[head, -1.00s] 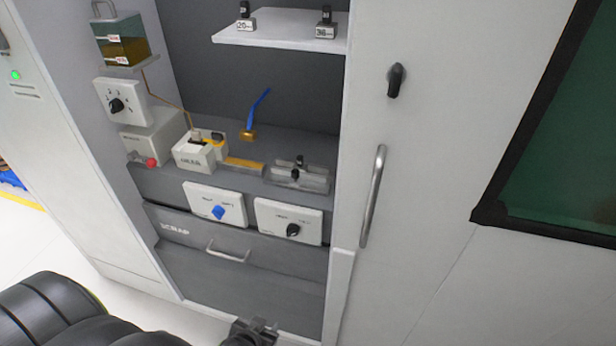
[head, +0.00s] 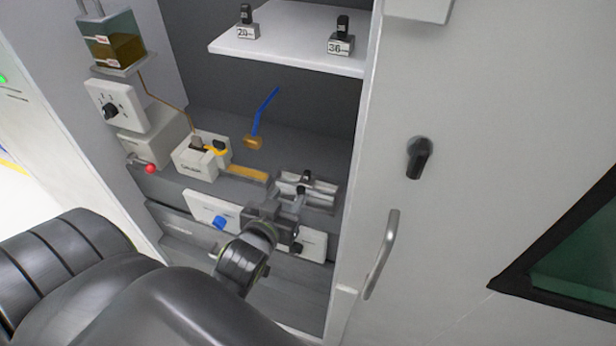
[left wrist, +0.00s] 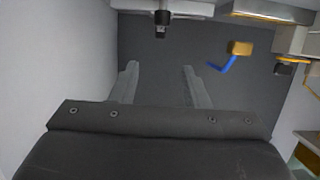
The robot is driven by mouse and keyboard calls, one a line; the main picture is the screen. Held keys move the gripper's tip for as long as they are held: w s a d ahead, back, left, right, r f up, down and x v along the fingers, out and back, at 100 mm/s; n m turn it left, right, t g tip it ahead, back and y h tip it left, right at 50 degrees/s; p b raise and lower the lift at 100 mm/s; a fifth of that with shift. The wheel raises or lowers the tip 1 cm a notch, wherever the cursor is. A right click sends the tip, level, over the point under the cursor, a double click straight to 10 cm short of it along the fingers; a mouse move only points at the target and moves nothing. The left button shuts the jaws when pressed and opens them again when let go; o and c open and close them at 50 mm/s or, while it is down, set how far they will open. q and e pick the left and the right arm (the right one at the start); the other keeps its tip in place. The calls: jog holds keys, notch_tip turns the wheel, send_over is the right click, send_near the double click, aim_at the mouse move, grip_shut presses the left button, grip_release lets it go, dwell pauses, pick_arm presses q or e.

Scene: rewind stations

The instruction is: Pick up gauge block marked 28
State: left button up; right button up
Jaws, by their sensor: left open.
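On the white upper shelf (head: 290,45) stand two small blocks with black knobs. The left block (head: 248,31) has a label that looks like 20 or 28; I cannot tell which. The right block (head: 341,46) reads 36. Another black-knobbed piece (head: 305,178) sits in a grey metal fixture (head: 322,194) on the lower ledge, with no readable mark. In the left wrist view a black-knobbed piece (left wrist: 162,19) shows at the top, beyond the fingers. My left gripper (head: 278,212) is just in front of the fixture, open and empty (left wrist: 159,68). My right gripper is out of view.
White switch panels (head: 205,207) are below the ledge. The cabinet wall with a door handle (head: 381,254) bounds the right side.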

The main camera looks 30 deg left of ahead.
aim_at(306, 173)
pick_arm(q)
jog(key=p+x, duration=0.1)
jog(key=x, duration=0.7)
jog(key=shift+w+a+f, duration=0.1)
jog(key=shift+w+a, duration=0.05)
jog(key=shift+w, duration=0.15)
jog(key=shift+p+x, duration=0.5)
jog(key=shift+x, duration=0.3)
jog(key=shift+p+x, duration=0.4)
jog(key=shift+x, duration=1.55)
jog(key=shift+s+f, duration=0.1)
jog(key=shift+c, duration=0.4)
grip_shut()
